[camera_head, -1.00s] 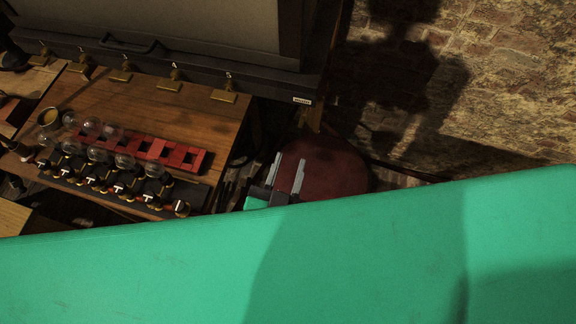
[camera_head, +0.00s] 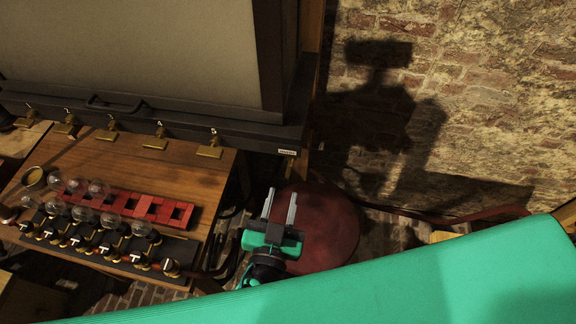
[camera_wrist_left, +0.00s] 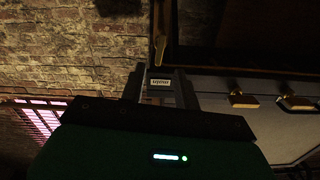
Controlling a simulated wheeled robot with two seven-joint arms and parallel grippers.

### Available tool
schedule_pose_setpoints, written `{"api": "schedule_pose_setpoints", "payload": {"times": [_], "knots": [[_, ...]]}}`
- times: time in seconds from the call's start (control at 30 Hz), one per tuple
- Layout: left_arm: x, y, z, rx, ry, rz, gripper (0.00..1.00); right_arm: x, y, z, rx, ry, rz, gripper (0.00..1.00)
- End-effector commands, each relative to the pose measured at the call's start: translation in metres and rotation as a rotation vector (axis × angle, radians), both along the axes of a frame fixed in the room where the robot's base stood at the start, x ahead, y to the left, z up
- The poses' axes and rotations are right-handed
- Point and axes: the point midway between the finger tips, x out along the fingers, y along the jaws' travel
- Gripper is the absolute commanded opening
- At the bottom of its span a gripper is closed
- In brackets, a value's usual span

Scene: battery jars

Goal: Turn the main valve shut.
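My left gripper (camera_head: 280,196) is open and empty, its two pale fingers parallel and apart. In the head view it is beyond the right end of the wooden bench, over a dark red round surface. A small white label (camera_head: 287,152) is on the dark ledge above it. In the left wrist view the label (camera_wrist_left: 160,82) shows between the fingers, with a small brass-coloured piece (camera_wrist_left: 160,48) just past it. I cannot tell whether that piece is the main valve's handle. My right gripper is not in view.
The wooden bench (camera_head: 185,168) carries a red slotted rack (camera_head: 150,207), glass jars and a row of switches. Several brass taps (camera_head: 210,148) line the ledge. The red round surface (camera_head: 325,235) lies beside the bench. A brick wall (camera_head: 470,90) is behind, with a reddish pipe (camera_head: 480,213) low along it.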

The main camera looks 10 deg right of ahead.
Motion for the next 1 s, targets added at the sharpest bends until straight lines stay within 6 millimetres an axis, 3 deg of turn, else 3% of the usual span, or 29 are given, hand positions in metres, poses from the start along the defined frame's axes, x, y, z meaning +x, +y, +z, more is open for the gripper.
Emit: {"api": "schedule_pose_setpoints", "payload": {"times": [0.1,0.4,0.87,1.0], "knots": [[0.020,-0.008,0.005,0.001,-0.002,0.000,0.32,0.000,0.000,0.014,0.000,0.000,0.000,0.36],[0.058,-0.024,0.002,0.001,0.001,0.000,0.32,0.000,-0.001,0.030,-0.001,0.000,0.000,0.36],[0.068,-0.029,-0.001,-0.001,0.001,0.000,0.32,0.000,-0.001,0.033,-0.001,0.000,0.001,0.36],[0.068,-0.029,-0.001,-0.001,0.001,0.000,0.08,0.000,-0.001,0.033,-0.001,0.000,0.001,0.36]]}}
